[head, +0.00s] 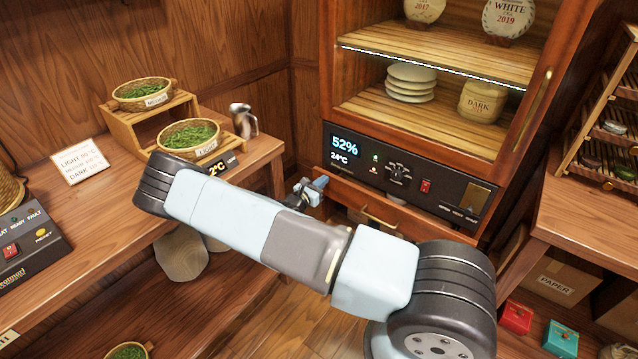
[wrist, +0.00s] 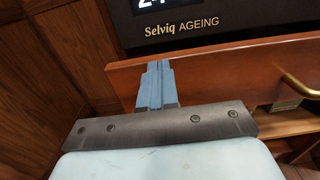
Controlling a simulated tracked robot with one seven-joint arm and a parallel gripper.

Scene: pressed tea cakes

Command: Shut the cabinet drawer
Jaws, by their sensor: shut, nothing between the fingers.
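The cabinet (head: 545,110) stands at the back right with its drawer (head: 345,189) just below the black control panel. In the wrist view the drawer front (wrist: 225,68) is a reddish wooden board that stands out from the panel, so the drawer looks partly open. Its brass handle (head: 380,217) is right of my gripper and also shows at the right of the wrist view (wrist: 300,87). My gripper (head: 318,186) is shut and empty at the left part of the drawer front. In the wrist view its blue fingertips (wrist: 158,67) overlap the front's top edge; I cannot tell whether they touch.
The control panel (head: 400,175) sits above the drawer. A wooden counter (head: 115,215) with tea baskets on a stepped stand (head: 150,122) and a metal jug (head: 243,120) is at left. Another counter (head: 590,210) is at right, with red and teal boxes (head: 515,317) below.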

